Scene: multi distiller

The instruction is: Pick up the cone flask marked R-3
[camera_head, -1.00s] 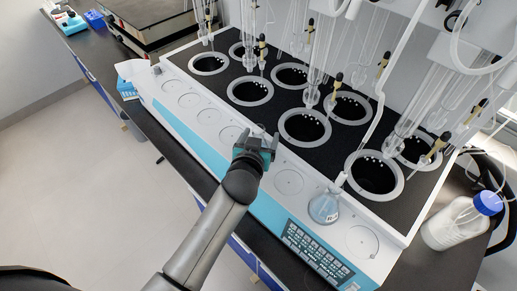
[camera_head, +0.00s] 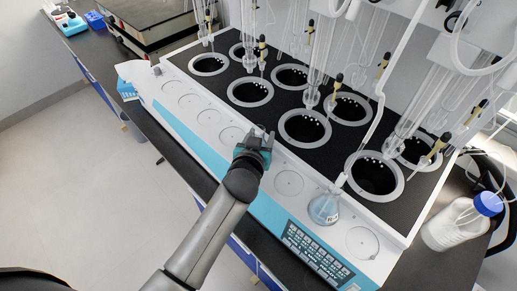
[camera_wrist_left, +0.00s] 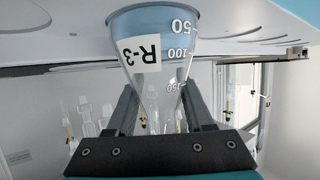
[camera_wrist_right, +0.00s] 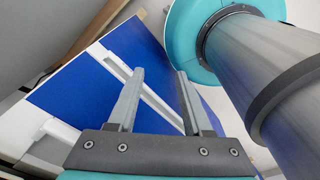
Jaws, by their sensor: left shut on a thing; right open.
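The clear cone flask marked R-3 (camera_wrist_left: 140,53) fills the upper middle of the left wrist view, with blue liquid in its wide base. My left gripper (camera_wrist_left: 160,95) is shut on its narrow neck, one finger on each side. In the head view my left gripper (camera_head: 258,140) is over the white front ledge, and the held flask is mostly hidden there. My right gripper (camera_wrist_right: 156,78) is open and empty beside a blue panel; it is out of the head view.
Another flask (camera_head: 323,207) with blue liquid stands on the ledge to the right; its label is too small to read. The distiller (camera_head: 305,128) has several black wells under glass tubes. A blue-capped bottle (camera_head: 455,225) stands at right. Several ledge spots are empty.

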